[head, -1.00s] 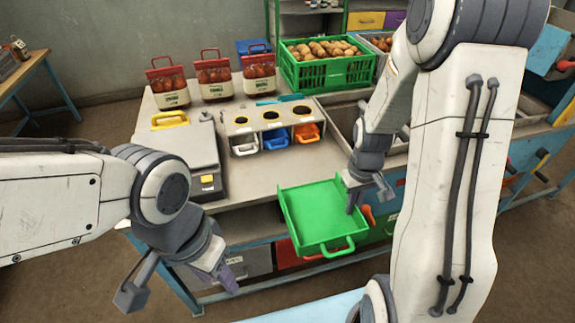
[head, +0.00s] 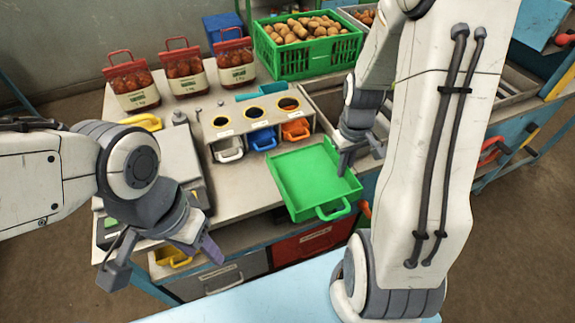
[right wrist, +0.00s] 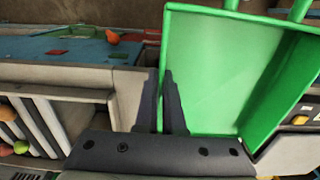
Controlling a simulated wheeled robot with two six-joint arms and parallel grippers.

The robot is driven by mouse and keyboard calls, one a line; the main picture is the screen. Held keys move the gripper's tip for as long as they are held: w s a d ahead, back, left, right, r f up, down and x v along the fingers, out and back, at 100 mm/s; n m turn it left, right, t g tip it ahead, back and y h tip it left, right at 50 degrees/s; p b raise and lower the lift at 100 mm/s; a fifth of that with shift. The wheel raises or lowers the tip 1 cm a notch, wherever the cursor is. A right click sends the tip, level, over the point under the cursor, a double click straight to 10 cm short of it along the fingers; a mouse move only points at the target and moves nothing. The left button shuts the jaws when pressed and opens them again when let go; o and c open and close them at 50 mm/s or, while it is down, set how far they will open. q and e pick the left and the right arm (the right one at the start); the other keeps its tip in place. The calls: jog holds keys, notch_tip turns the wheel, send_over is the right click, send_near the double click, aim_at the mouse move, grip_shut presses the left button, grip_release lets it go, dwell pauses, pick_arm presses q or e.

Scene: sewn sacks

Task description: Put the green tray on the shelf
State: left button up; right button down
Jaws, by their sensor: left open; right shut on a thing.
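The green tray (head: 312,178) is a shallow open box with a loop handle at its front edge, empty inside. It is over the front right edge of the workbench; I cannot tell whether it touches the bench. My right gripper (head: 345,160) is shut on its right side wall. In the right wrist view the green tray (right wrist: 215,70) fills the upper right, its wall at the dark fingers (right wrist: 168,100). My left gripper (head: 165,262) is open and empty, in front of the bench at left. An under-bench shelf (head: 205,252) shows behind it, partly hidden; which shelf is meant is unclear.
A stand (head: 222,120) with round holes and white, blue and orange trays is just behind the green tray. A scale (head: 180,160) stands left, red-topped sacks (head: 185,72) and a green potato crate (head: 308,48) behind. Bare bench (head: 245,185) lies left of the tray.

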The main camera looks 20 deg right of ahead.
aim_at(306, 157)
jog(key=w+a+f+p, duration=0.1)
jog(key=w+a+f, duration=0.1)
jog(key=w, duration=0.1)
jog(key=w+a+f+p, duration=0.1)
jog(key=w+a+f, duration=0.1)
jog(key=w, duration=0.1)
jog(key=w+a+f+p, duration=0.1)
jog(key=w+a+f, duration=0.1)
jog(key=w, duration=0.1)
jog(key=shift+a+f, duration=0.1)
jog(key=shift+a, duration=0.15)
notch_tip(306, 157, down, 4)
jog(key=shift+r+p, duration=0.15)
jog(key=shift+p, duration=0.5)
jog(key=shift+f, duration=0.2)
jog(key=shift+f, duration=0.2)
jog(key=c, duration=1)
grip_release()
